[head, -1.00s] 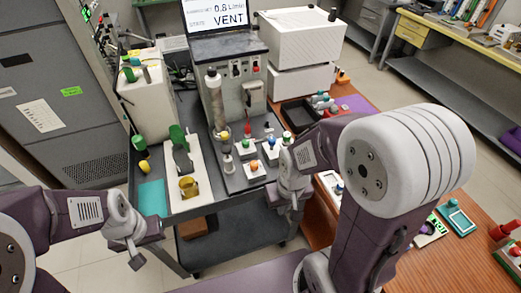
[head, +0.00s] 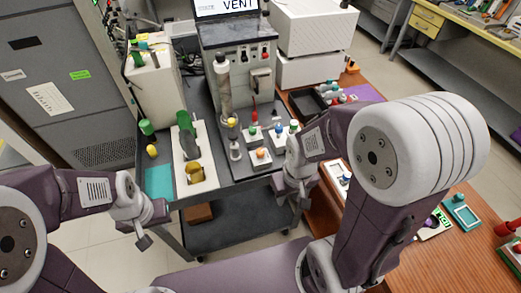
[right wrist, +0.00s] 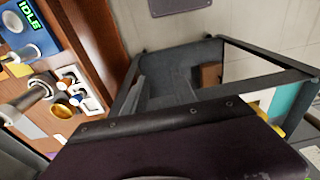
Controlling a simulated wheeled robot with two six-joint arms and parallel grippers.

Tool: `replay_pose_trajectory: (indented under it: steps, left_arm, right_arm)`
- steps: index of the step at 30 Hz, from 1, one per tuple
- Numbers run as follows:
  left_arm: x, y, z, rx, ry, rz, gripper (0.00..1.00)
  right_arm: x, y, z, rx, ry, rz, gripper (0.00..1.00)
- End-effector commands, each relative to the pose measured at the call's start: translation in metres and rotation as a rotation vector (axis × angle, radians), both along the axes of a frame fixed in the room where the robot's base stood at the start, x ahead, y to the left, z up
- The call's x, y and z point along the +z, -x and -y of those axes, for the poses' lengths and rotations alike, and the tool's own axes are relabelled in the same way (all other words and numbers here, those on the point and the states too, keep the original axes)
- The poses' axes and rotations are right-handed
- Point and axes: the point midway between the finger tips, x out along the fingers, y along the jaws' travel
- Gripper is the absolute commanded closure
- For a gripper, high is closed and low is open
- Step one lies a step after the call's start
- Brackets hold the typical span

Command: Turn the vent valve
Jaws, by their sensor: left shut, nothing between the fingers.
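The vent valve cannot be singled out for certain. A grey instrument (head: 250,75) with switches stands on the dark cart, under a screen (head: 225,6) that reads VENT. In front of it is a pale vertical column (head: 222,80), with a yellow-topped fitting (head: 233,122) and a red stem (head: 254,112) near its foot. My left gripper (head: 143,240) is shut and empty, low in front of the cart's near left corner, apart from everything. My right gripper (head: 303,200) hangs near the cart's right front corner; its jaws are not clear in either view.
Small pieces with green, blue and orange knobs (head: 261,154) stand on the cart's dark plate. A white tray (head: 197,155) holds a green-handled tool and a brass ring. The wooden table (head: 472,245) lies right. The right wrist view shows the cart frame (right wrist: 270,62).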

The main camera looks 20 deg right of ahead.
Motion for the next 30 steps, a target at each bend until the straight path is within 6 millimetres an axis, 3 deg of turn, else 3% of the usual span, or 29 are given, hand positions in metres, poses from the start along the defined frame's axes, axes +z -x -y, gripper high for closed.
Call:
replay_pose_trajectory:
  steps: [1,2,6,12,15,18,21,26,30]
  left_arm:
    - [0.0,0.0,0.0,0.0,0.0,0.0,1.0]
    - [0.0,0.0,0.0,0.0,0.0,0.0,1.0]
    - [0.003,0.0,0.0,0.0,0.0,0.0,1.0]
    - [0.016,0.0,0.0,0.0,0.0,0.0,1.0]
    - [0.023,0.0,0.0,0.0,0.0,0.0,1.0]
    - [0.029,0.0,0.0,0.0,0.0,0.0,1.0]
    - [0.031,0.0,0.0,0.0,0.0,0.0,1.0]
    - [0.031,0.0,0.0,0.0,0.0,0.0,1.0]
    - [0.032,0.0,0.0,0.0,0.0,0.0,1.0]
  right_arm:
    - [0.001,0.005,0.0,0.069,0.005,-0.029,0.5]
    - [0.008,-0.003,0.0,0.132,0.009,-0.028,0.49]
    - [0.045,-0.063,-0.002,0.391,0.031,-0.008,0.49]
    - [0.083,-0.158,-0.008,0.693,0.059,-0.017,0.49]
    - [0.084,-0.2,-0.013,0.775,0.066,-0.023,0.49]
    - [0.071,-0.228,-0.017,0.785,0.068,-0.026,0.49]
    - [0.051,-0.226,-0.02,0.79,0.054,-0.066,0.49]
    - [0.045,-0.224,-0.021,0.791,0.049,-0.077,0.49]
    - [0.027,-0.223,-0.021,0.79,0.048,-0.079,0.49]
